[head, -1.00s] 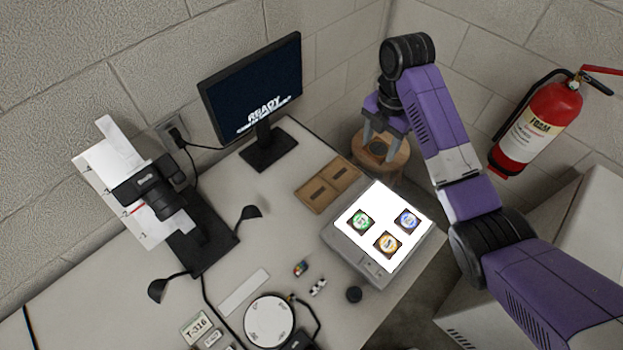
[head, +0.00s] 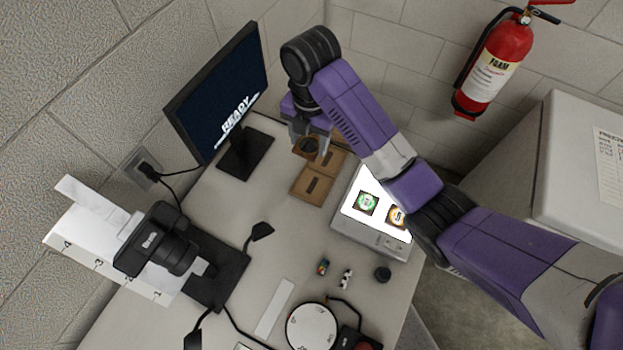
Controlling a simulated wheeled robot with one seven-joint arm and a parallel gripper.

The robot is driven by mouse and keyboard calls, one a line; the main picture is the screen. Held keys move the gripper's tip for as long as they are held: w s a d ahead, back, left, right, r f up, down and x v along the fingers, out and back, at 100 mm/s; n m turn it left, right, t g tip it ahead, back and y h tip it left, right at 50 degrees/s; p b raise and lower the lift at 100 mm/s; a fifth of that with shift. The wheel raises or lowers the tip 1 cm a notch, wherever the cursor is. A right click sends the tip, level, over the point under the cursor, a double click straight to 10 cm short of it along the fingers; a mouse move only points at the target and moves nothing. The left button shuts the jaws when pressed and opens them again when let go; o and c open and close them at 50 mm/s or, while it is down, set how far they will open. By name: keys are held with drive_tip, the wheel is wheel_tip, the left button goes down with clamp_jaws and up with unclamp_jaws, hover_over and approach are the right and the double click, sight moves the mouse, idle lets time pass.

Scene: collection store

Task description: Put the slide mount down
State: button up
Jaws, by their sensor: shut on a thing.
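My gripper (head: 309,147) is shut on the slide mount (head: 306,146), a small dark piece with a paler rim. It is over the far end of the brown wooden tray (head: 303,197), close to the monitor. I cannot tell whether the mount touches the tray. On the lit light box (head: 347,228) lie a green-centred slide mount (head: 366,202) and an orange-centred one (head: 397,215); my arm hides the box's right part.
A monitor (head: 220,95) reading READY stands left of the gripper. A fire extinguisher (head: 495,62) hangs on the wall.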

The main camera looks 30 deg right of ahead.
drive_tip(key=shift+s+f, duration=0.15)
drive_tip(key=shift+f, duration=0.3)
drive_tip(key=b, duration=0.3)
hover_over(312, 186)
wheel_tip(312, 186, down, 14)
drive_tip(key=shift+d+r, duration=0.1)
drive_tip(key=shift+r, duration=0.1)
drive_tip(key=shift+f, duration=2.3)
drive_tip(key=shift+f, duration=0.15)
drive_tip(key=o, duration=1.1)
wheel_tip(312, 186, up, 12)
drive_tip(key=shift+r+b, duration=0.2)
drive_tip(key=shift+b, duration=0.5)
